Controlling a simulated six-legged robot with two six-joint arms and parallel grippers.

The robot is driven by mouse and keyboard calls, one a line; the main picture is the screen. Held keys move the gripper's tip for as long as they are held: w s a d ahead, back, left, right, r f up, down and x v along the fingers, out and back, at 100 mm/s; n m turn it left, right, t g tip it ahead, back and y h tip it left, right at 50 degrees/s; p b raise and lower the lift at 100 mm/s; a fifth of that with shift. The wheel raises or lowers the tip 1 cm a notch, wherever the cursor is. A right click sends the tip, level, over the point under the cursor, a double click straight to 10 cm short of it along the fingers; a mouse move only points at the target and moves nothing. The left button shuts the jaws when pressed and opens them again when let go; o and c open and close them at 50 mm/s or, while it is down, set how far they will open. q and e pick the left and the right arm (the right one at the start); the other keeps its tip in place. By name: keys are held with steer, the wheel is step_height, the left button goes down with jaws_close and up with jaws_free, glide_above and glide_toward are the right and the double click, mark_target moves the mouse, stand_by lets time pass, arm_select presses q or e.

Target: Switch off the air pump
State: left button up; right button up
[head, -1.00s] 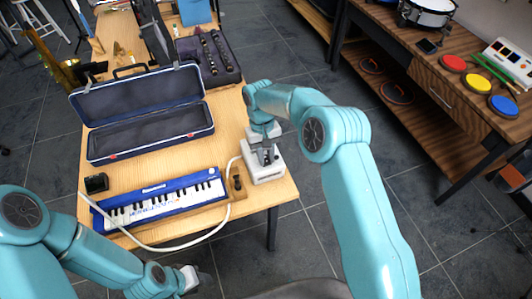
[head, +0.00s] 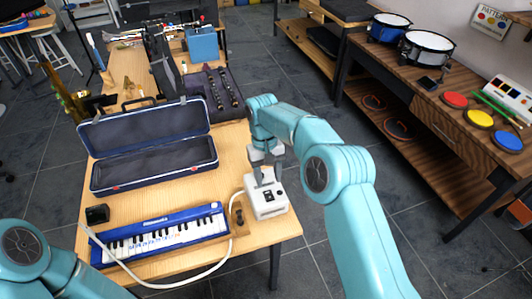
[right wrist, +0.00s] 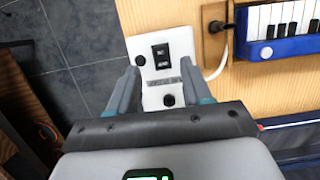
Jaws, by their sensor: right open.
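The air pump (head: 267,203) is a small white box on the front right corner of the wooden table, with a hose at its left. In the right wrist view the pump (right wrist: 181,42) shows a black rocker switch (right wrist: 161,56), round black knobs and a grey label. My right gripper (head: 267,175) is above the pump, pointing down. In the right wrist view the open fingers of this gripper (right wrist: 162,78) stand either side of the pump's face, with nothing between them but the view of it. I cannot tell whether they touch it. My left gripper is out of view.
A blue keyboard instrument (head: 165,238) lies left of the pump, with the pale hose (head: 190,279) looping in front. An open blue case (head: 150,165) stands behind it. A small black object (head: 97,214) sits at the left. The floor right of the table is clear.

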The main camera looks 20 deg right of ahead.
steer(key=p+v, duration=0.6)
steer(key=v, duration=0.4)
steer(key=shift+r, duration=0.3)
steer(key=shift+w, duration=0.1)
